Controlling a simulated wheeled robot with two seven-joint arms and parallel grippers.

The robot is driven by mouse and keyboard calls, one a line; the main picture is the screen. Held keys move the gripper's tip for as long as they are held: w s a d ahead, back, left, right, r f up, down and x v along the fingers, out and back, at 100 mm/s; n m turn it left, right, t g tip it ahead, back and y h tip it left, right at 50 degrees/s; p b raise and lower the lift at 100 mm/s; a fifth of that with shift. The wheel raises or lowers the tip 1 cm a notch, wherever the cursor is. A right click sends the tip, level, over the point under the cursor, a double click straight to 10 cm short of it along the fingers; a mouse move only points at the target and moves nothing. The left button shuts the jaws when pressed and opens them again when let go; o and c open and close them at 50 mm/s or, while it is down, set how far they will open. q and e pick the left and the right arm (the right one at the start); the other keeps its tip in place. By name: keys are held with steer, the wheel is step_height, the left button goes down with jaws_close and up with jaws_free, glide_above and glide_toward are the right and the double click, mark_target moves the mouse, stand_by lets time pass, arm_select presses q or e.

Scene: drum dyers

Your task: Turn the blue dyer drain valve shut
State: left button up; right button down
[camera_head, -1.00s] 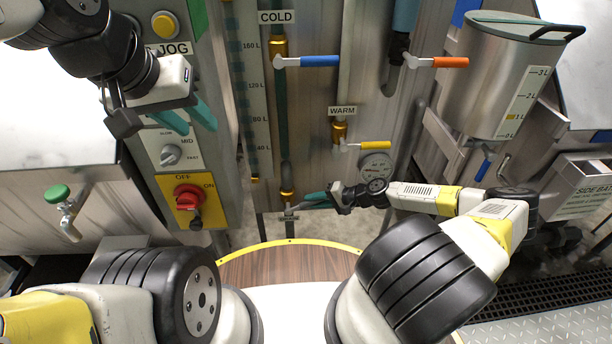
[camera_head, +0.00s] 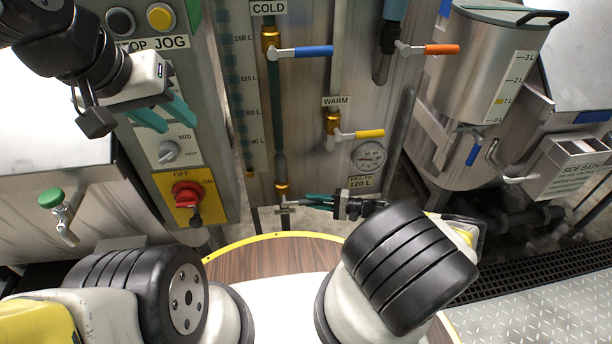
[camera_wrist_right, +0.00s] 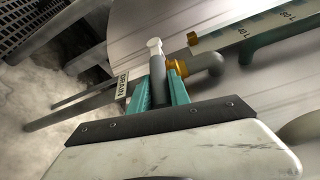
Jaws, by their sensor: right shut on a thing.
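The drain valve sits low on the middle machine, at a brass fitting (camera_head: 281,190) above a small DRAIN label (camera_head: 286,210). In the right wrist view the valve's grey handle (camera_wrist_right: 158,75) has a pale end and stands beside the brass fitting (camera_wrist_right: 178,68). My right gripper (camera_head: 308,201) reaches it from the right. In the wrist view its teal fingers (camera_wrist_right: 163,90) are shut on the grey handle, one on each side. The handle is hard to make out in the head view. My left gripper (camera_head: 165,113) is open and empty in front of the control panel.
Blue (camera_head: 305,51), orange (camera_head: 430,49) and yellow (camera_head: 362,134) lever handles stick out above my right gripper. A gauge (camera_head: 369,155) sits just above it. The left panel carries a red switch (camera_head: 186,195). A steel tank (camera_head: 480,65) and side bath box (camera_head: 570,168) stand right.

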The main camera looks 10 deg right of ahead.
steer(key=shift+s+a, duration=0.15)
steer(key=shift+a, duration=0.05)
steer(key=c, duration=1.2)
jaws_free()
steer(key=shift+c, duration=0.2)
steer(key=shift+d, duration=0.1)
steer(key=shift+d, duration=0.2)
steer(key=v, duration=0.7)
steer(key=shift+d, duration=0.15)
steer(key=shift+s+f, duration=0.1)
